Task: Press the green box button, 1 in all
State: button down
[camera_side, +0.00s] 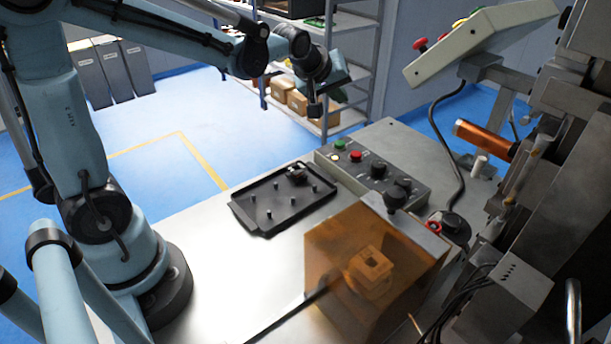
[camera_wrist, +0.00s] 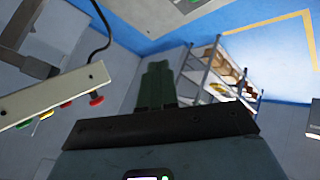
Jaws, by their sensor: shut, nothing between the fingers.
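The control box (camera_side: 372,170) sits on the bench, with a small green button (camera_side: 339,144) at its far left end, beside a red button (camera_side: 356,156) and dark knobs. My gripper (camera_side: 337,95) is up in the air behind and above the box in the side view, apart from the green button. In the wrist view the dark green fingers (camera_wrist: 157,78) are together and empty. The green button of the box cannot be made out in the wrist view.
A tilted panel (camera_side: 480,42) with red, yellow and green buttons stands upper right; it also shows in the wrist view (camera_wrist: 55,95). A pegged black tray (camera_side: 262,222) and orange translucent guard (camera_side: 335,245) are on the bench. Winder machinery (camera_side: 560,180) fills the right.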

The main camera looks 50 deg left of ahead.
aim_at(337, 144)
jog(key=shift+w+a+f+n, duration=0.2)
jog(key=shift+w+a+n, duration=0.15)
jog(key=shift+w, duration=0.2)
jog(key=shift+f, duration=0.1)
jog(key=shift+f, duration=4.3)
jog(key=shift+f, duration=0.2)
jog(key=shift+f, duration=0.25)
